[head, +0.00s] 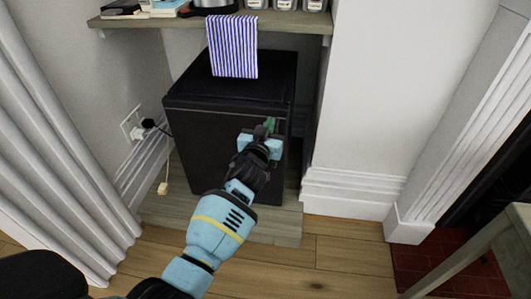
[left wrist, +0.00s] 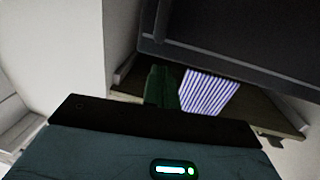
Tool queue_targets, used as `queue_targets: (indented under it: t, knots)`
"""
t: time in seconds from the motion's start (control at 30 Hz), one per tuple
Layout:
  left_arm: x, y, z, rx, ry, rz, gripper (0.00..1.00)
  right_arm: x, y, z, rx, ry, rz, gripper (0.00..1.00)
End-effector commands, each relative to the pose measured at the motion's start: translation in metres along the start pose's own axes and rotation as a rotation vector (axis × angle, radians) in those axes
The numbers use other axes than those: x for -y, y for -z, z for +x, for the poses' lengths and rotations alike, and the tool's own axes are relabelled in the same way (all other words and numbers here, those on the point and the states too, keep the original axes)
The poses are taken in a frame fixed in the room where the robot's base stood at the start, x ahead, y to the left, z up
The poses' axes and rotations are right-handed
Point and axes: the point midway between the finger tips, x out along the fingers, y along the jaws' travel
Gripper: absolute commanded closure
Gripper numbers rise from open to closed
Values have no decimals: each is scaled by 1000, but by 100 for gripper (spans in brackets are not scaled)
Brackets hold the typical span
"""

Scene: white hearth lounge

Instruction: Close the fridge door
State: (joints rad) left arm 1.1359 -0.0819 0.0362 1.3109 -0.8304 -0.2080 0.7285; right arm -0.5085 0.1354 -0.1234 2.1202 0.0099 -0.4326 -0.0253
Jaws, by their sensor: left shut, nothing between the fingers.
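The small black fridge (head: 215,135) stands in an alcove under a wooden shelf, on a low wooden plinth. Its front door faces me and looks flush with the body, though I cannot tell whether a thin gap is left. My left gripper (head: 268,127) is shut and empty in front of the upper right part of the door. I cannot tell whether it touches the door. In the left wrist view, the dark fridge (left wrist: 240,45) fills the upper right, with a green fingertip (left wrist: 160,85) below its edge. My right gripper is not in view.
A wooden shelf (head: 275,20) above the fridge holds jars and books, and a striped towel (head: 232,47) hangs from it. A wall socket with plugs (head: 137,128) is at the left. A wooden stool or table (head: 478,250) stands at the lower right. The floor before the plinth is clear.

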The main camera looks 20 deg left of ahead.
Motion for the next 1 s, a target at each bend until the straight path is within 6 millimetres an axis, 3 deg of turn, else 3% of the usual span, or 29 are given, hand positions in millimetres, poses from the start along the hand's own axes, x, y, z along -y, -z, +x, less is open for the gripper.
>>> queue_targets:
  t: [0.3,0.5,1.0]
  knots:
    - [-10,1,-62,2,-2,-3,100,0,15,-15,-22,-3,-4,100]
    - [-13,-1,-87,3,-1,-3,100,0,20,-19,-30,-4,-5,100]
    - [-14,-2,-97,3,-1,0,100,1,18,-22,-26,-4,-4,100]
